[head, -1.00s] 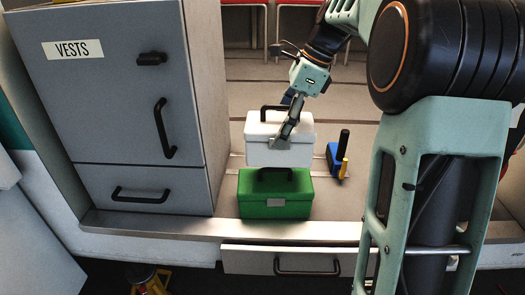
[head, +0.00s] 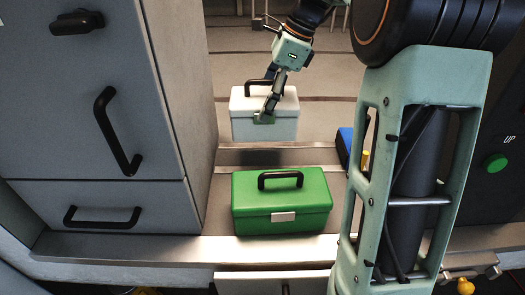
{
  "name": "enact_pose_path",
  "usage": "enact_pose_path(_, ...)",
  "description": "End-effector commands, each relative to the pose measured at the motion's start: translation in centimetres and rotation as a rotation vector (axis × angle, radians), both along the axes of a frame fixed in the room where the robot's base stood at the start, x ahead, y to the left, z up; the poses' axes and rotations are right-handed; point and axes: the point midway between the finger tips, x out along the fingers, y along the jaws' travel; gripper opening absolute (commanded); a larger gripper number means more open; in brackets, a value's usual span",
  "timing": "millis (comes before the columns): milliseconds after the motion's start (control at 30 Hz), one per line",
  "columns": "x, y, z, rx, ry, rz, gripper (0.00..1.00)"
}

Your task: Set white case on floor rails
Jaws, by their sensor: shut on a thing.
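The white case (head: 246,122) has a black handle on top and is behind the green case in the head view. My gripper (head: 266,112) is shut on the white case at its front right side, by the handle. The case appears upright and seems to hang above the floor; I cannot tell its exact height. Metal floor rails (head: 290,157) run across the floor below and in front of it. Part of the rails is hidden by the green case (head: 282,205) and my arm.
The green case sits on the floor near the metal edge. A grey cabinet (head: 165,130) with black handles stands close on the left. A blue object (head: 344,146) is partly hidden behind my arm at right. Open floor lies behind the white case.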

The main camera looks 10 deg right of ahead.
Motion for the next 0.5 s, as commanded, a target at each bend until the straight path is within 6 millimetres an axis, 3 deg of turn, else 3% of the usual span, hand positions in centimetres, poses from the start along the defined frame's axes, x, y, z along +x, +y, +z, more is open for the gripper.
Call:
enact_pose_path(200, -0.1, 0.1, -4.0, 0.002, 0.003, 0.0, 0.35)
enact_pose_path(500, 0.0, 0.0, -6.6, 0.001, 0.001, -0.001, 0.35)
